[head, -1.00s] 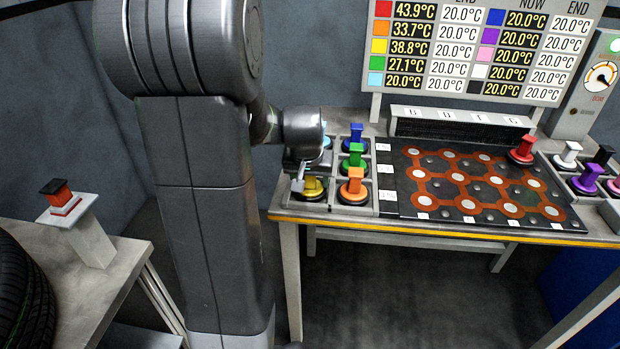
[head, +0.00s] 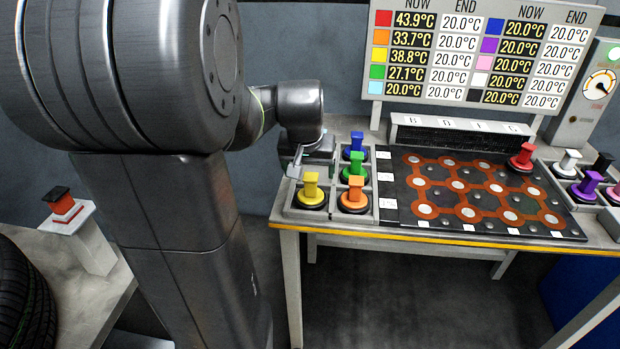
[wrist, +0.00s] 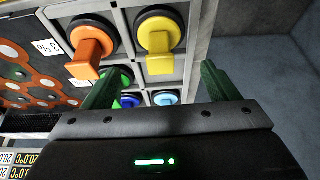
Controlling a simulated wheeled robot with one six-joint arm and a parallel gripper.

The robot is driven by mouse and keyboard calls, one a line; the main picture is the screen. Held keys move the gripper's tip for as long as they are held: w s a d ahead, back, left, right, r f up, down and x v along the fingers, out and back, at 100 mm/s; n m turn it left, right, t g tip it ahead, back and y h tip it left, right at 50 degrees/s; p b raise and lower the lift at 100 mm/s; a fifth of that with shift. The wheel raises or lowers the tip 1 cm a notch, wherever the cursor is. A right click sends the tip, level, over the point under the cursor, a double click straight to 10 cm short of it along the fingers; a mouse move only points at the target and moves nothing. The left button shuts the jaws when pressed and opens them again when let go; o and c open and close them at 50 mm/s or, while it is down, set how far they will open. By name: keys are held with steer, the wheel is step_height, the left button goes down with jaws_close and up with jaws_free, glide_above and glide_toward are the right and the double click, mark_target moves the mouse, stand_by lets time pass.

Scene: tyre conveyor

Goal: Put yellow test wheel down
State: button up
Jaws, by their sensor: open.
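The yellow test wheel (head: 311,189) stands upright in the front left compartment of the left rack (head: 337,215). In the wrist view the yellow wheel (wrist: 160,42) also sits in its compartment, with nothing gripping it. My gripper (head: 296,160) is behind and above the yellow wheel, apart from it. In the wrist view my gripper's (wrist: 157,85) two green fingers are spread wide with nothing held between them.
An orange wheel (head: 355,193), a green wheel (head: 353,166) and a blue wheel (head: 356,146) share the rack. A light blue wheel (wrist: 166,98) shows in the wrist view. A red wheel (head: 522,156) stands on the patterned board (head: 395,200). More wheels stand at right.

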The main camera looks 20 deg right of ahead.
steer(key=shift+v, duration=1.8)
steer(key=shift+c, duration=0.2)
